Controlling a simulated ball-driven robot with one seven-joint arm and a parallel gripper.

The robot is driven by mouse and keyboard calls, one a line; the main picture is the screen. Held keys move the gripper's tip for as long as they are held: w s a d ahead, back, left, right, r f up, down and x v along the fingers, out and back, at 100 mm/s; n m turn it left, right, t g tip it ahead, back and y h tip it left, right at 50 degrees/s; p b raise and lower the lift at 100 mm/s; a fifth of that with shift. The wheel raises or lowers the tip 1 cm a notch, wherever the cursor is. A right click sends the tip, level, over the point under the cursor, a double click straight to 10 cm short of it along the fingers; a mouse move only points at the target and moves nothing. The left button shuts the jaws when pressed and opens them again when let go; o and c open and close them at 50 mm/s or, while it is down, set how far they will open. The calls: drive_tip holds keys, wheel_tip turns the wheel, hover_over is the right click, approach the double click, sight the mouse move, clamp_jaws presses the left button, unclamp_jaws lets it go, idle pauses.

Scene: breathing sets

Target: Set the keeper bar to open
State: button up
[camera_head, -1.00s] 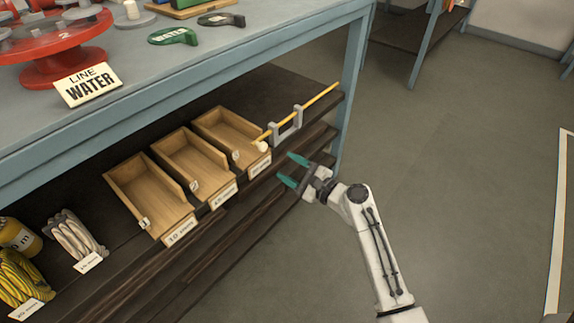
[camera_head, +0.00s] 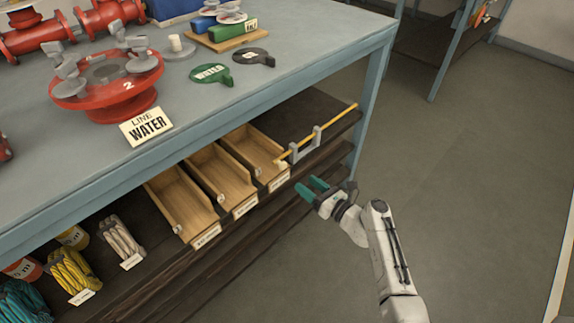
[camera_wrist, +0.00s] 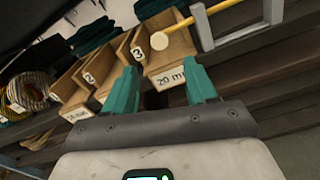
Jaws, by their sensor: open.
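The keeper bar is a thin yellow rod (camera_head: 338,117) with a pale round knob (camera_head: 281,164) at its near end. It passes through a grey bracket (camera_head: 305,147) on the shelf under the bench. The knob is at the front corner of the rightmost wooden bin (camera_head: 254,152). My gripper (camera_head: 311,187) is open and empty, just below and right of the knob, apart from it. In the wrist view, the knob (camera_wrist: 159,41) shows beyond and above the gap between my teal fingers (camera_wrist: 162,75), with the rod (camera_wrist: 179,29) running up right to the bracket (camera_wrist: 205,27).
Two more wooden bins (camera_head: 180,205) stand left of the rightmost one, with coiled ropes (camera_head: 70,275) further left. The blue-grey bench top (camera_head: 290,50) overhangs the shelf, and its leg (camera_head: 374,90) stands right of the bar. The floor (camera_head: 470,190) to the right is clear.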

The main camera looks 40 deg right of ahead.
sight(285, 167)
drive_tip(key=w+b, duration=0.2)
drive_tip(key=w, duration=0.8)
clamp_jaws()
idle(0.4)
